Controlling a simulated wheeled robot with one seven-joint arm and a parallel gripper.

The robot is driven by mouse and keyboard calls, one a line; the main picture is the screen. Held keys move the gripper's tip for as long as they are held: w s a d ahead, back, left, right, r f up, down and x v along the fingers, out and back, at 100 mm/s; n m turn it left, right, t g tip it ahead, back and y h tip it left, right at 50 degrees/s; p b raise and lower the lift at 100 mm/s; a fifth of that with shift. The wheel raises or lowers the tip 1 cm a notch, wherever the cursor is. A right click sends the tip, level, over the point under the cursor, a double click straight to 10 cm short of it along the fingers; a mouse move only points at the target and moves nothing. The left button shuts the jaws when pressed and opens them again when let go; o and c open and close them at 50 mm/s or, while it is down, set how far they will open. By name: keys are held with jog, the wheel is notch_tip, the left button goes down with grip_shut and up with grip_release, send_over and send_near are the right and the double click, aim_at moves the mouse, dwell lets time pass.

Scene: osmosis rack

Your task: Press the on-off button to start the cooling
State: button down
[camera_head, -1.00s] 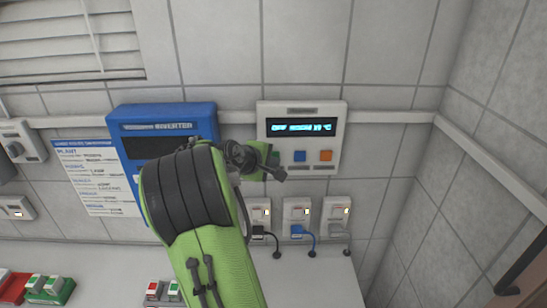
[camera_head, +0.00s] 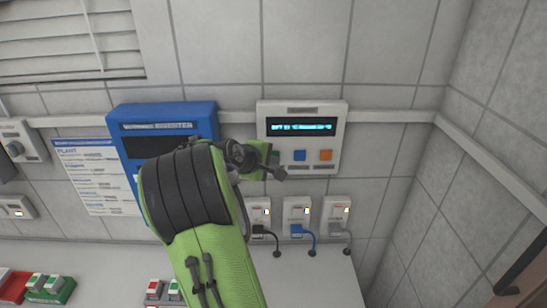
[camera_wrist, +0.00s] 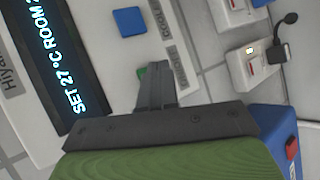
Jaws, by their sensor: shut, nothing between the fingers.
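The white cooling control panel (camera_head: 334,108) is on the wall, with a lit display (camera_head: 300,127) and a row of green, blue (camera_head: 300,156) and orange (camera_head: 326,156) buttons. In the wrist view the display (camera_wrist: 62,60) reads SET 27 °C ROOM, with the rest cut off. My gripper (camera_wrist: 154,70) is shut and empty, its fingertips at the green button (camera_wrist: 142,72), which they mostly cover. I cannot tell whether they touch it. The blue button (camera_wrist: 129,21) is clear of the fingers. In the head view my arm partly hides the green button.
A blue inverter box (camera_head: 165,112) is left of the panel, partly behind my arm. Several small switch units with plugs and cables, such as one with a blue cable (camera_head: 297,212), are below the panel. A side wall (camera_head: 490,150) stands at the right.

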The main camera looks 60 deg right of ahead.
jog(key=shift+s+a, duration=0.25)
jog(key=shift+a, duration=0.2)
jog(key=shift+s+a+b, duration=0.2)
jog(key=shift+s+a, duration=0.2)
jog(key=shift+a, duration=0.35)
jog(key=shift+s+a+b, duration=0.2)
jog(key=shift+s+a, duration=0.15)
jog(key=shift+a, duration=0.4)
jog(key=shift+s+a+b, duration=0.2)
jog(key=shift+s+a, duration=0.2)
jog(key=shift+a, duration=0.35)
jog(key=s+a, duration=0.5)
jog(key=a, duration=0.5)
jog(key=shift+s+a, duration=0.2)
jog(key=shift+a, duration=0.1)
